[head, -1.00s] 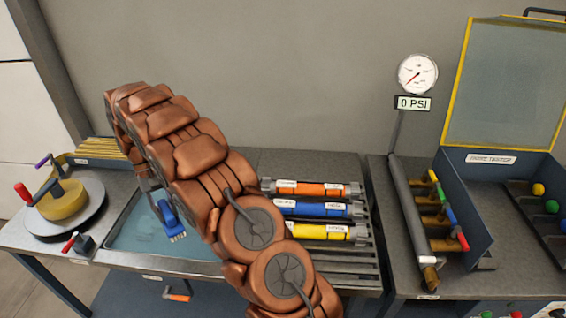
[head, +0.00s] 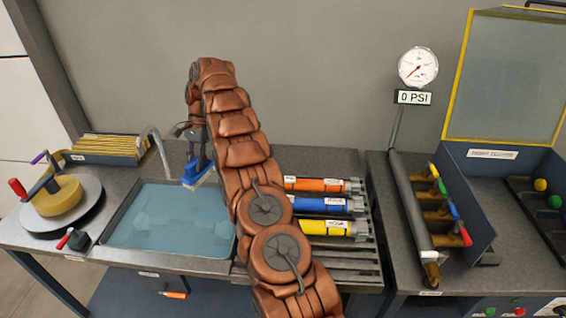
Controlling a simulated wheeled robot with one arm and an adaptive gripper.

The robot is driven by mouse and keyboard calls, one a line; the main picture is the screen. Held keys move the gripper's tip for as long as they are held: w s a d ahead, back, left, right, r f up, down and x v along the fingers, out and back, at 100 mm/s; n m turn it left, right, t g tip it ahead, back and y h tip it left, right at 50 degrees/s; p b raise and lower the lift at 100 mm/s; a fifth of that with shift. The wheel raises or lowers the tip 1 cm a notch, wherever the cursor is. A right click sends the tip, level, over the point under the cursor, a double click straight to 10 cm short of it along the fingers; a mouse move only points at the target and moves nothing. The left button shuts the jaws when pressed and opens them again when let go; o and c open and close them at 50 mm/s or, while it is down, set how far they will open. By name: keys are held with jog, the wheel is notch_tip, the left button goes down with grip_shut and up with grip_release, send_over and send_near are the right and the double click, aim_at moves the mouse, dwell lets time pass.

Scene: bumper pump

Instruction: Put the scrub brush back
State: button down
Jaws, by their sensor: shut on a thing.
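The scrub brush (head: 196,173) has a blue body and pale bristles that face down. My gripper (head: 195,158) is shut on it and holds it up over the back right part of the water-filled sink (head: 160,243). The brush looks clear of the water and slightly tilted. My arm hides part of the counter to the right of the sink, and no empty holder for the brush can be made out.
A faucet (head: 155,145) stands behind the sink. A turntable with a red-handled crank (head: 62,205) is at left. Orange (head: 316,185), blue (head: 318,204) and yellow (head: 326,227) cylinders lie on a rack at right. A pressure gauge (head: 417,67) stands farther right.

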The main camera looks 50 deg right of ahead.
jog(key=shift+w+d+r+m+t, duration=0.15)
jog(key=shift+d+m, duration=0.2)
jog(key=shift+d, duration=0.2)
jog(key=shift+w+d+f+m+t, duration=0.15)
jog(key=shift+d+m, duration=0.2)
jog(key=shift+d, duration=0.2)
jog(key=s+d+r+m+t+h+b, duration=0.1)
jog(key=s+d+m+t+h+b, duration=0.2)
jog(key=d+m, duration=0.85)
jog(key=s+d+r+m+t+b, duration=0.15)
jog(key=s+d+m, duration=0.3)
jog(key=d, duration=1.45)
jog(key=shift+m+t, duration=0.35)
jog(key=shift+m, duration=0.05)
jog(key=shift+w+f+p, duration=0.15)
jog(key=shift+f+p, duration=0.7)
jog(key=shift+f, duration=4.3)
jog(key=c, duration=0.9)
grip_release()
jog(key=shift+f, duration=0.1)
jog(key=shift+c, duration=0.2)
